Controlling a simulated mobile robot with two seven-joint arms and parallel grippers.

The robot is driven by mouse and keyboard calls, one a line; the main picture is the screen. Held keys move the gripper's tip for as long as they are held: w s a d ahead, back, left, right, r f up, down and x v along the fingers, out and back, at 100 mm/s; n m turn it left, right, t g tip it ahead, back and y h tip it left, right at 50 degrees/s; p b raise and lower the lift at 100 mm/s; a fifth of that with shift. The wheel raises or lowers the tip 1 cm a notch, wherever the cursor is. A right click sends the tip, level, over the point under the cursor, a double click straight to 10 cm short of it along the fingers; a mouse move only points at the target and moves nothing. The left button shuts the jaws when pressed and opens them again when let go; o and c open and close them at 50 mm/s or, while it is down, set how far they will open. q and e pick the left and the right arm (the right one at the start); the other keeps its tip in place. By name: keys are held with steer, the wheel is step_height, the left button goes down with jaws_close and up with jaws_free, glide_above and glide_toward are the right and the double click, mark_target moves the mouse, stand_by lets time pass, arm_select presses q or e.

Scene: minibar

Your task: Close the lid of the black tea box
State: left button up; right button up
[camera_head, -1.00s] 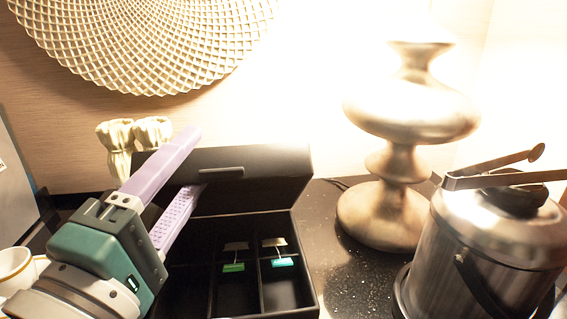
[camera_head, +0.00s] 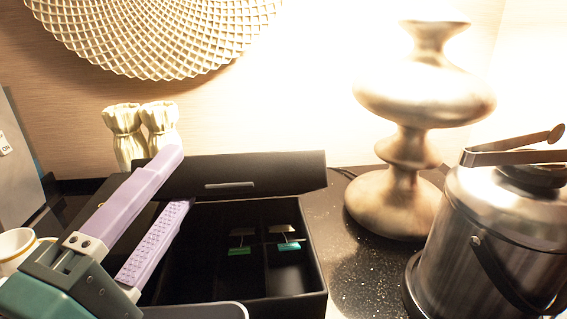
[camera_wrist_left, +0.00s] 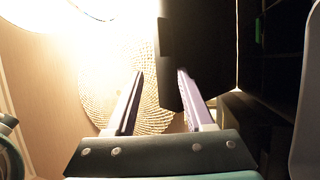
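The black tea box (camera_head: 318,262) stands on the counter, its compartments exposed, with a green-tagged tea bag (camera_head: 240,250) and a teal-tagged one (camera_head: 288,245) inside. Its black lid (camera_head: 285,172) is raised at the back and leans forward over the box; a pale tab shows on it. My left gripper (camera_head: 179,182) is open at the lid's left end, one finger over its upper left corner and the other lower, in front of it. In the left wrist view the lid (camera_wrist_left: 205,40) lies beyond the right finger; contact cannot be told. My right gripper is not in view.
A metallic lamp base (camera_head: 405,150) stands right of the box, with an ice bucket (camera_head: 490,230) and tongs (camera_head: 510,157) farther right. Pale vases (camera_head: 125,135) stand behind my left gripper. A white cup (camera_head: 15,250) is at the left. Speckled counter shows between box and lamp.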

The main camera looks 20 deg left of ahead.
arm_select(q)
steer(key=s+f+b, duration=0.2)
steer(key=s+f, duration=0.2)
steer(key=s, duration=0.1)
steer(key=shift+d+f, duration=0.15)
stand_by(0.3)
